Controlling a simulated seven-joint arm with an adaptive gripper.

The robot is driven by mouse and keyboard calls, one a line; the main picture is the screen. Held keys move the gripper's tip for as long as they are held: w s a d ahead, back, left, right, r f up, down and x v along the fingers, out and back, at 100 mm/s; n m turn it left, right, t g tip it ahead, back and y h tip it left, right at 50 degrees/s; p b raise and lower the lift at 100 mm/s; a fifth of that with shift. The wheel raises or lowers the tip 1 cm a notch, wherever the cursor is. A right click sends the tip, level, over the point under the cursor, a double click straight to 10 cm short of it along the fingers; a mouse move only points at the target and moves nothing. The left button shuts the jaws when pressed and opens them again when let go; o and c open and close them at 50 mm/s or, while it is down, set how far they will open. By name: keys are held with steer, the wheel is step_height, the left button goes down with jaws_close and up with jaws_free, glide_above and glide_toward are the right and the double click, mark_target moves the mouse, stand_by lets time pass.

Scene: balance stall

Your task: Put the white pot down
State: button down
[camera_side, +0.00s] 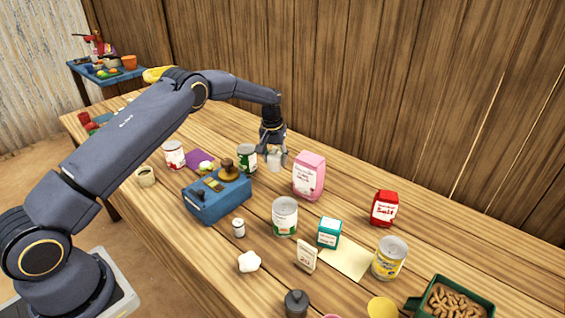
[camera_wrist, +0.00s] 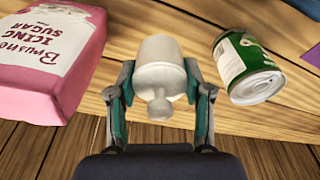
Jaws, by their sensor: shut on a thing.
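The white pot (camera_wrist: 160,65) is a pale, round vessel with a small knob on the side facing the wrist camera. My gripper (camera_wrist: 160,92) is shut on it, one finger on each side. In the side view the pot (camera_side: 274,161) shows between the fingers of my gripper (camera_side: 272,155), between the green can and the pink icing sugar bag. It is at or just above the table; I cannot tell whether its base touches the wood. Its lower side is partly hidden.
A pink icing sugar bag (camera_side: 309,176) stands close on the right, and a green can (camera_side: 247,158) close on the left. A blue balance (camera_side: 217,194) stands in front. Wooden planks (camera_side: 400,90) rise behind the table (camera_side: 345,205). Some bare wood lies around the pot.

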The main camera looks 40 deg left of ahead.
steer(key=shift+w+a+f, duration=0.15)
steer(key=shift+w+f, duration=1.2)
steer(key=shift+f, duration=0.1)
steer(key=shift+w+f, duration=0.1)
steer(key=shift+f, duration=1.45)
steer(key=shift+f, duration=0.1)
steer(key=shift+c, duration=2.4)
jaws_free()
steer(key=shift+f, duration=0.1)
